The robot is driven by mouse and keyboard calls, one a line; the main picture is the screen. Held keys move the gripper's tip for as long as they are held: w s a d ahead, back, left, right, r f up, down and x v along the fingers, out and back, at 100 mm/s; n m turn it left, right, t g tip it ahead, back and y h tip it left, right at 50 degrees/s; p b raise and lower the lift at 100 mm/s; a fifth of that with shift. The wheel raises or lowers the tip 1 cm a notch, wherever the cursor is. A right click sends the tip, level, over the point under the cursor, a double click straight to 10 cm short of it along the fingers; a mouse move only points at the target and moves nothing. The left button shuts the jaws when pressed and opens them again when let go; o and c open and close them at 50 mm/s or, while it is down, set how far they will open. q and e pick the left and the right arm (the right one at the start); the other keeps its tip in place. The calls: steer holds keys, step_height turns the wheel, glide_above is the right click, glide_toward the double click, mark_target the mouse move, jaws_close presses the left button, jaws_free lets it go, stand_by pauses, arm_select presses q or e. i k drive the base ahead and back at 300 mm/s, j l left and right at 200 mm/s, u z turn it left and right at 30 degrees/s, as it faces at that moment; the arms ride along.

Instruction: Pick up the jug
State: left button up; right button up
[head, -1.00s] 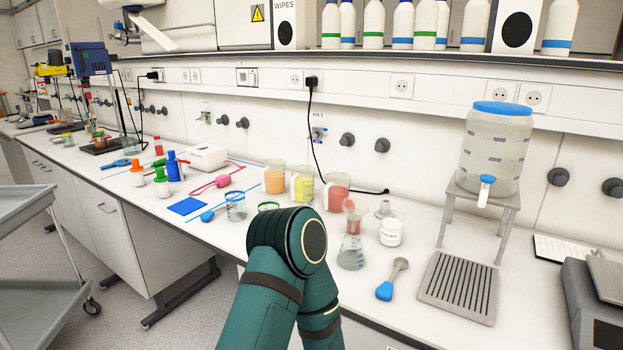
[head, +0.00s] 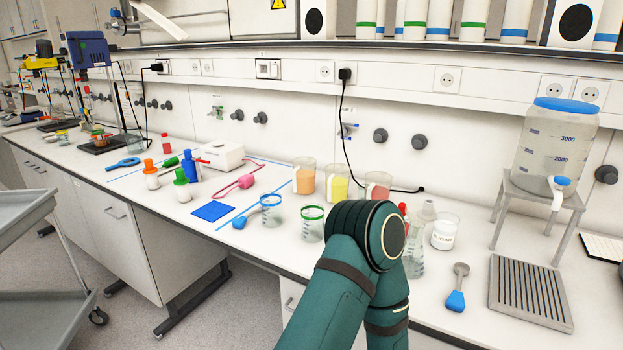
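Three clear jugs stand in a row on the bench: one with orange liquid (head: 304,177), one with yellow liquid (head: 337,186) and one with red liquid (head: 376,187). All are upright. The red one is partly hidden behind my green arm, whose bent joint rises in front of the bench at the centre right. I cannot tell which jug is meant. Neither gripper shows in the head view.
A blue-rimmed beaker (head: 271,211) and a green-rimmed beaker (head: 312,224) stand in front of the jugs. A flask (head: 413,262), white jar (head: 445,232), blue-handled scoop (head: 457,290) and dispenser (head: 555,140) are to the right. A grey cart (head: 25,220) stands at left.

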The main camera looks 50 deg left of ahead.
mark_target(302, 178)
steer(key=k+j+z, duration=0.1)
steer(key=j, duration=0.3)
steer(key=k+j, duration=0.2)
steer(key=j, duration=0.15)
steer(key=k+j+z, duration=0.15)
steer(key=j, duration=0.25)
steer(key=k+j, duration=0.15)
steer(key=j, duration=0.2)
steer(key=k+j+z, duration=0.15)
steer(key=j, duration=0.2)
